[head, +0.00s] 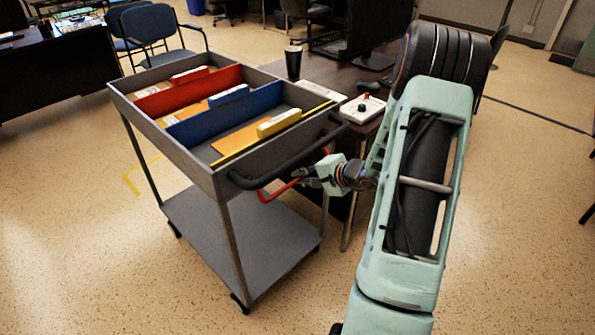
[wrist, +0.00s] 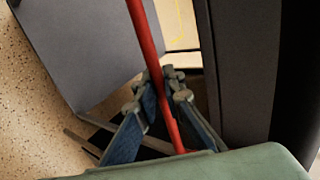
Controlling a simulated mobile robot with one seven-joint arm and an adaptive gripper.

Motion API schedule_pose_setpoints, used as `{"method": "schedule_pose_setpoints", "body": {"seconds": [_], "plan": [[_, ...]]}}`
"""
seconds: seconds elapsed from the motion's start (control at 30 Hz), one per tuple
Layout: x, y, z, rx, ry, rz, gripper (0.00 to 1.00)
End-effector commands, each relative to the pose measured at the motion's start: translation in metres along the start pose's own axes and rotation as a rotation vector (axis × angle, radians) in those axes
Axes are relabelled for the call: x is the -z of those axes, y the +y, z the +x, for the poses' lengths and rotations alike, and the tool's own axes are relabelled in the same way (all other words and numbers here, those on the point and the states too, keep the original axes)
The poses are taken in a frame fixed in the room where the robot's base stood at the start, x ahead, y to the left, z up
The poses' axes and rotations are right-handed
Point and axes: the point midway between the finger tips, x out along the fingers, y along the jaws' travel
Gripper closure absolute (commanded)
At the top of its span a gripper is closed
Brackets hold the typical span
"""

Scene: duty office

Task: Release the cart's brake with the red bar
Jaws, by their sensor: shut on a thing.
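The grey cart (head: 215,185) stands left of my arm, with a black push handle (head: 290,158) along its near end. The red bar (head: 277,190) hangs just below that handle. My gripper (head: 308,178) is at the right part of the bar, under the handle. In the wrist view the red bar (wrist: 147,40) runs down between the two fingers of my gripper (wrist: 163,90), which are closed around it. The brake itself is not visible.
The cart's top tray holds folders between a red divider (head: 190,90) and a blue divider (head: 225,112). Floor is clear at the left.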

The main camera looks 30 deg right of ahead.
Motion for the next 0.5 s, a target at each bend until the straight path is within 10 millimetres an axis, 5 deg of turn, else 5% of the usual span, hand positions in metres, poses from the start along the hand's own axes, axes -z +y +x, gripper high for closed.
{"method": "schedule_pose_setpoints", "body": {"seconds": [0.5], "plan": [[0.000,-0.001,-0.019,-0.250,0.000,-0.002,1.00]]}}
